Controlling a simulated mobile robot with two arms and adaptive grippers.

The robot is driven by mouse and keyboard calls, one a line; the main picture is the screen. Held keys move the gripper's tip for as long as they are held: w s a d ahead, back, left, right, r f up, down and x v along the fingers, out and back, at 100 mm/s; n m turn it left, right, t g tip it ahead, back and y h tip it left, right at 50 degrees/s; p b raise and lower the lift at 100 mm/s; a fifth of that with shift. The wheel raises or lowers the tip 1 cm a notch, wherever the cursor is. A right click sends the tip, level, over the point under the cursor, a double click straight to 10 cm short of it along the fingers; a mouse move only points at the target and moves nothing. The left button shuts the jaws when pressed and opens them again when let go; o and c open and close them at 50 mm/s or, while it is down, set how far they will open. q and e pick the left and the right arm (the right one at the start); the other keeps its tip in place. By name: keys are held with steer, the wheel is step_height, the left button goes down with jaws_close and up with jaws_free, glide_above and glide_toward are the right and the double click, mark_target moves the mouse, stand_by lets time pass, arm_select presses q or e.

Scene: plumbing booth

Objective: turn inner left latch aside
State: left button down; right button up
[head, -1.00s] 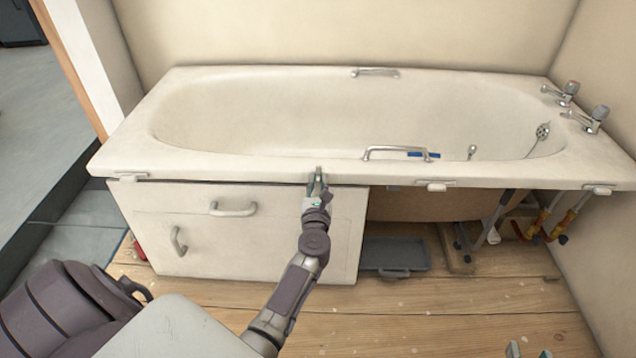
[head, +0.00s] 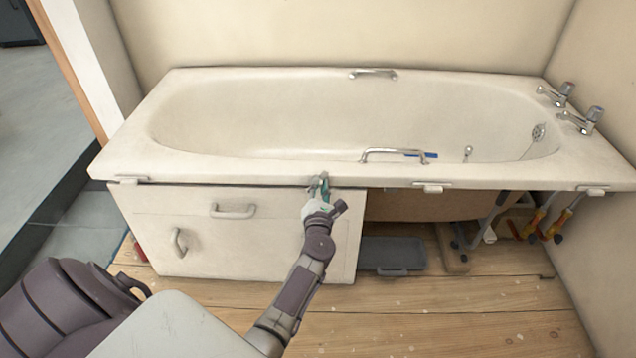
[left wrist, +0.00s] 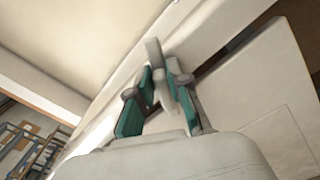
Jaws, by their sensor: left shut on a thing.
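The inner left latch is a small pale tab under the bath rim, at the top right of the left panel (head: 270,250). It shows in the left wrist view as a pale latch (left wrist: 154,52) between the teal fingers. My left gripper (head: 318,184) is shut on this latch; in the left wrist view the fingers (left wrist: 160,85) stand on either side of it. In the head view the gripper hides most of the latch. My right gripper is not in view.
The bath (head: 300,172) overhangs the panel. Other latches sit under its rim at the outer left (head: 130,180), right of centre (head: 430,188) and far right (head: 592,189). Right of the panel the underside is open, with a grey tray (head: 393,254) on the wooden floor.

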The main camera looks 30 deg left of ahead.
arm_select(q)
steer(key=m+p, duration=0.1)
steer(key=m, duration=0.3)
steer(key=f+m+p, duration=0.1)
steer(key=m, duration=0.3)
steer(key=d+m+p, duration=0.1)
steer(key=m, duration=0.2)
steer(key=shift+w+f+m, duration=0.25)
steer(key=shift+f+m, duration=0.1)
steer(key=shift+m, duration=0.05)
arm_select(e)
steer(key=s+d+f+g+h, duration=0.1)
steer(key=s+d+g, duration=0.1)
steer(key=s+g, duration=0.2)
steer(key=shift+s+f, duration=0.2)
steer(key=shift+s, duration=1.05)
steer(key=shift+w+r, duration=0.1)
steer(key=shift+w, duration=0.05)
arm_select(q)
steer(key=c, duration=1.1)
jaws_free()
